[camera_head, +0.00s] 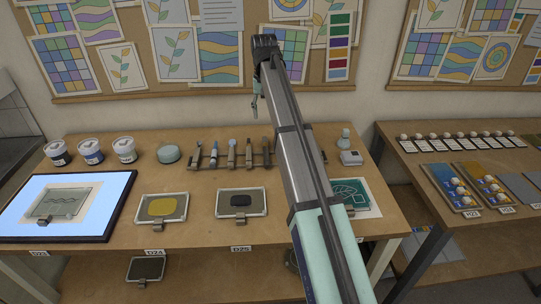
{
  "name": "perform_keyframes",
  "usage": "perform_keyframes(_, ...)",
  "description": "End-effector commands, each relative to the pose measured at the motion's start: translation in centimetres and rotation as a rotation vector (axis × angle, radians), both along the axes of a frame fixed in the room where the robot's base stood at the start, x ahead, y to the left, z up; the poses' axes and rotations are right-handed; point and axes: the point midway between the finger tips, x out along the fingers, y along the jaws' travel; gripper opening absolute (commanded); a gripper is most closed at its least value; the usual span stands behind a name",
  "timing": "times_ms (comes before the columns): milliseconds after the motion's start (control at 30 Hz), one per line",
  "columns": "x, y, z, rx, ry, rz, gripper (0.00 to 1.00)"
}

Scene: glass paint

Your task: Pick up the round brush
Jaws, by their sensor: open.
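My gripper (256,108) hangs above and behind the right part of the row, well clear of the tools. It is open and appears empty. My arm hides the table just right of the rack.

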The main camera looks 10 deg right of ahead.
Motion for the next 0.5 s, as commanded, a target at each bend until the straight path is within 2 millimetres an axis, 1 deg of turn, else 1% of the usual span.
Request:
perform_keyframes(33, -0.3, 0.0, -0.8, 0.000, 0.002, 0.001, 0.52)
perform_keyframes(300, -0.3, 0.1, -6.1, 0.001, 0.003, 0.004, 0.52)
perform_keyframes(500, -0.2, 0.1, -9.3, 0.002, 0.002, 0.004, 0.52)
